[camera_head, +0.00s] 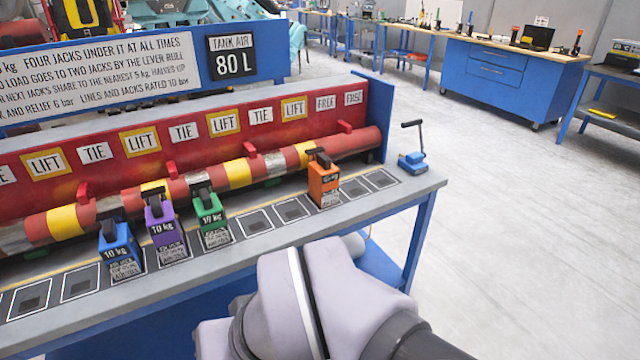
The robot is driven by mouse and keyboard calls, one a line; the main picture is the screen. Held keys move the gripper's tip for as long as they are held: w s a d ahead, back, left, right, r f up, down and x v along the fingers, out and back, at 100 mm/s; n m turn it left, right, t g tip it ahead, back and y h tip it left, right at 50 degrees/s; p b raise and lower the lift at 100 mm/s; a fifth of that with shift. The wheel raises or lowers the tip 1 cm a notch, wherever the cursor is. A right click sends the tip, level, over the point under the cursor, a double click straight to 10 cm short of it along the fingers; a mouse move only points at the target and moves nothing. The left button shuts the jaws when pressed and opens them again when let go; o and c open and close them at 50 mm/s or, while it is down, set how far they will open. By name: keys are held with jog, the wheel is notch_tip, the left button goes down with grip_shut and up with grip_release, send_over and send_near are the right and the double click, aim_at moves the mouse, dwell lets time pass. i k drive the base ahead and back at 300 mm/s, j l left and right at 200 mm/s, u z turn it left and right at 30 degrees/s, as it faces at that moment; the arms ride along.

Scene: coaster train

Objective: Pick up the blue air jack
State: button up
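The blue air jack (118,243), a block marked 10 kg with a black top, stands upright on the grey bench (232,262), left of the other jacks. A purple jack (165,225) and a green jack (209,215) stand close on its right. An orange jack (323,183) stands farther right. A small blue device with an upright black lever (413,160) sits at the bench's right end. Links of my arm fill the bottom middle, in front of the bench. My gripper is not in view.
A red, yellow and grey pipe (235,174) runs along the bench behind the jacks, below a red panel (90,160) with LIFT and TIE labels. Empty marked pads (80,283) lie beside the blue jack. Open floor (520,240) is at right; blue workbenches (505,75) stand behind.

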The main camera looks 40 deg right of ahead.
aim_at(121, 253)
jog(key=i+u, duration=0.4)
jog(key=i+l+u, duration=0.1)
jog(key=i+u, duration=0.3)
jog(key=i, duration=0.15)
jog(key=i+l+u, duration=0.2)
jog(key=i+u, duration=0.2)
